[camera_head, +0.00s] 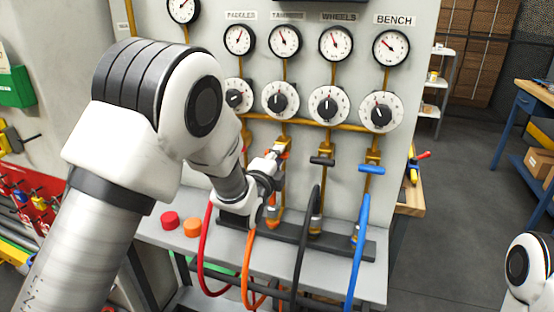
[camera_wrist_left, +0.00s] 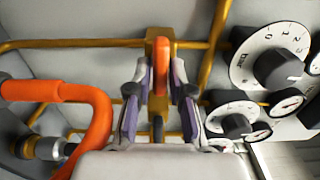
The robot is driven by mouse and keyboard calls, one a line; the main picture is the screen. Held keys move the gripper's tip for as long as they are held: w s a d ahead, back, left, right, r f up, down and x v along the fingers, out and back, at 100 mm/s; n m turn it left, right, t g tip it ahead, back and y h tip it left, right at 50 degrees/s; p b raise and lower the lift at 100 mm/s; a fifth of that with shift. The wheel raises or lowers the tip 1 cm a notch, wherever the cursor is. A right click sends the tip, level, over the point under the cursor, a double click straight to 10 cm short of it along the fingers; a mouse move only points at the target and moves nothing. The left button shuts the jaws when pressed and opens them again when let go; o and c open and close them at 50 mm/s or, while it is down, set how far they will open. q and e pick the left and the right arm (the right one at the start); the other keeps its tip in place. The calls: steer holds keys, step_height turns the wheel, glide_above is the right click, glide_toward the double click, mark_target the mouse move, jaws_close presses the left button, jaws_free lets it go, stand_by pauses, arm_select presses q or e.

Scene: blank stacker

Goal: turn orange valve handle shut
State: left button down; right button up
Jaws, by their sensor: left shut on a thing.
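The orange valve handle (camera_wrist_left: 161,68) stands as a narrow upright strip on a brass valve body (camera_wrist_left: 155,103) in the left wrist view. My left gripper (camera_wrist_left: 160,88) has a finger on each side of it and is shut on it. In the head view my left gripper (camera_head: 277,154) is at the second valve from the left, and its fingers and wrist hide most of the orange handle (camera_head: 284,146). My right gripper is out of view; only part of my right arm shows at the lower right.
The black handle (camera_head: 322,161) and blue handle (camera_head: 371,169) sit crosswise to the right. Gauges and dials (camera_head: 329,104) line the panel above. Red, orange (camera_head: 247,270), black and blue hoses (camera_head: 361,215) loop below. Red and orange caps (camera_head: 192,227) lie on the shelf.

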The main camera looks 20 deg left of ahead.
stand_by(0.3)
arm_select(q)
steer(key=c, duration=1.2)
jaws_free()
steer(key=shift+o, duration=0.2)
steer(key=s, duration=1.2)
steer(key=shift+a, duration=0.15)
